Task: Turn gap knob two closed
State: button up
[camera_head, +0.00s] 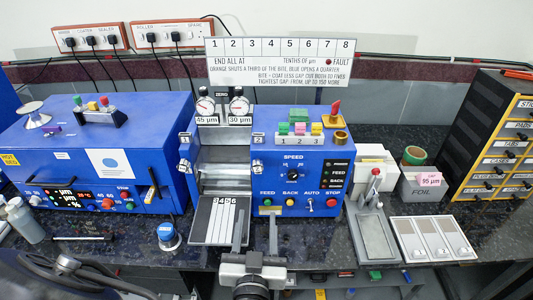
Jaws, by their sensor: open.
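The blue roller machine (343,148) stands in the middle of the bench. A small plate marked 2 (259,138) is on its front, right of the roller opening, with a small pale round knob (257,167) below it. A matching plate marked 1 (185,138) and a small knob (185,166) are on the left side. How far either knob is turned is too small to tell. Two dial gauges sit above, the left (205,106) over "45 µm" and the right (239,105) over "30 µm". My gripper (256,228) is open and empty, low in front of the machine, its fingers pointing toward it.
A striped chute (213,220) slopes out left of my gripper. Feed, back and stop buttons line the machine's lower front. A blue coater (90,150) stands left, a lever press (372,225) and pale tray (432,238) right. A round blue-topped button (167,236) stands in front.

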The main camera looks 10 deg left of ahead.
jog(key=b, duration=1.4)
send_near(258, 169)
jog(key=x, duration=0.9)
jog(key=shift+b, duration=0.3)
jog(key=c, duration=1)
